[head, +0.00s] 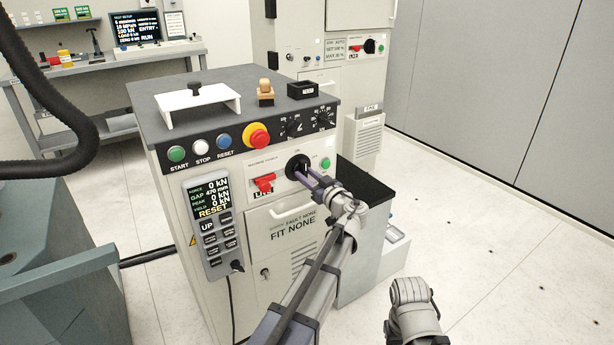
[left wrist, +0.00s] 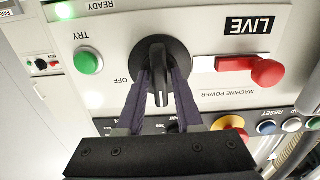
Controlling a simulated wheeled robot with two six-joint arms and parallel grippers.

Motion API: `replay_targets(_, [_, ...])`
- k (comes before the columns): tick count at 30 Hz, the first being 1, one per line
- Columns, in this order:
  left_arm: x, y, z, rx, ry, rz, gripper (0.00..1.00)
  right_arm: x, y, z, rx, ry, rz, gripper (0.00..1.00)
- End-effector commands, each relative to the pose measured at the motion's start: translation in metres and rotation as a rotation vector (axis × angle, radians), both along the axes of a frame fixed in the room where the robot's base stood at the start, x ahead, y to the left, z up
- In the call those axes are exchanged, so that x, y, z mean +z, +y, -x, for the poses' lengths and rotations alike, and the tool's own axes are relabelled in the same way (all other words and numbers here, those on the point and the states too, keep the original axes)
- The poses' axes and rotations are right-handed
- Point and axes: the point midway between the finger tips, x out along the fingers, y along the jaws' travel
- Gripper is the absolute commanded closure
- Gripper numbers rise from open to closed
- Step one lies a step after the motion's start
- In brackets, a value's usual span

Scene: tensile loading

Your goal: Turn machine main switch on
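The machine's black rotary switch (head: 292,164) is on the cabinet front, between a red handle (head: 264,184) and a green button (head: 325,163). My left gripper (head: 308,176) is at the switch. In the left wrist view, which is upside down, the fingers lie on both sides of the knob's raised bar (left wrist: 161,88) and appear closed on it. The bar (left wrist: 161,88) runs up and down the picture. The word OFF is left of the knob. The red handle (left wrist: 266,72) has a LIVE sign beside it. My right gripper's fingers are not visible.
The cabinet's upper panel has a red emergency button (head: 257,136) and several other controls. A pendant (head: 212,228) with a display hangs on the cabinet's left. A dark-topped box (head: 366,192) stands close on the right. The floor farther right is clear.

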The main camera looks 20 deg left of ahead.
Motion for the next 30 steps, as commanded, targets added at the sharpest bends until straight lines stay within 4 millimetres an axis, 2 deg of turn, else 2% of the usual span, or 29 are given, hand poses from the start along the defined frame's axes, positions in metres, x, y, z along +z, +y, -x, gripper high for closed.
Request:
replay_targets(1, [0.000, 0.000, 0.000, 0.000, 0.001, -0.001, 0.58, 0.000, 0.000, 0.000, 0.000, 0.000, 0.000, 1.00])
replay_targets(4, [0.000, 0.000, 0.000, 0.000, 0.000, -0.001, 0.47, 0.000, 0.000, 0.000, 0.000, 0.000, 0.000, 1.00])
replay_targets(13, [0.000, -0.003, 0.002, -0.001, 0.001, -0.002, 0.47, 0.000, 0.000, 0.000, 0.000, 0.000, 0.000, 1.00])
replay_targets(24, [0.000, -0.047, 0.037, -0.002, 0.001, -0.002, 0.47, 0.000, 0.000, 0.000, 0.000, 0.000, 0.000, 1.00])
replay_targets(30, [0.000, -0.060, 0.047, 0.000, 0.001, -0.002, 0.47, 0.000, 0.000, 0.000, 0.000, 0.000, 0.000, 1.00])
